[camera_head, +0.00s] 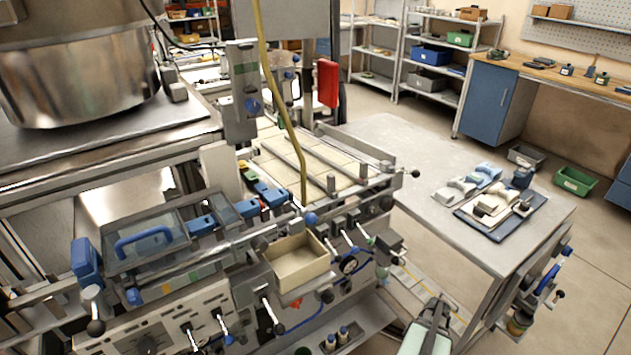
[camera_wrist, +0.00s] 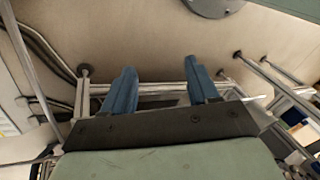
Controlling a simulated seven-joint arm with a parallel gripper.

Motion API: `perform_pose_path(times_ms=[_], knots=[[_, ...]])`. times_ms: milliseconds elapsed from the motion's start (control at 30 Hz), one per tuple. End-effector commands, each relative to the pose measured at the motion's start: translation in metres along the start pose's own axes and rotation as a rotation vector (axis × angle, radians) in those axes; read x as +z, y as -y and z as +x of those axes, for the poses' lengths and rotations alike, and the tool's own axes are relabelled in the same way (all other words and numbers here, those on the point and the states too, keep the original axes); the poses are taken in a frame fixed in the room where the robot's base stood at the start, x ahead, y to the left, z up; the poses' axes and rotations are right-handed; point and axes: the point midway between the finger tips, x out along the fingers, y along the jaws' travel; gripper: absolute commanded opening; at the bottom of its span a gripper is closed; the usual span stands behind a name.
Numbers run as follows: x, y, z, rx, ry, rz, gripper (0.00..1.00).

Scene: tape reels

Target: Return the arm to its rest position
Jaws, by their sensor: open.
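My gripper (camera_wrist: 161,88) shows in the wrist view as two blue fingers set well apart, with nothing between them. It is open and empty. In the head view my gripper (camera_head: 436,308) is at the bottom edge, right of the machine and in front of the grey table (camera_head: 370,130). Only its pale green housing and dark end show there, and the rest of my arm is out of the picture. No tape reel can be made out for certain in either view.
A machine with levers and an open beige bin (camera_head: 298,268) fills the left and middle. A large metal pot (camera_head: 80,75) stands at the upper left. Moulded grey pieces (camera_head: 455,190) and a dark board (camera_head: 528,222) lie on the table. The wrist view shows rails and posts near the fingers.

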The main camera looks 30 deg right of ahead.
Motion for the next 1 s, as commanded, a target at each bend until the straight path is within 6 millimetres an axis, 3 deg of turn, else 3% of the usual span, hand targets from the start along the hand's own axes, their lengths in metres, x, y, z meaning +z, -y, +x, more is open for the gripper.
perform_pose_path(times_ms=[200, 500, 1000], knots=[[-0.055, 0.030, 0.027, -0.065, 0.054, 0.124, 0.59], [-0.114, 0.079, 0.062, -0.126, 0.158, 0.307, 0.59], [-0.174, 0.176, 0.115, -0.127, 0.387, 0.609, 0.59]])
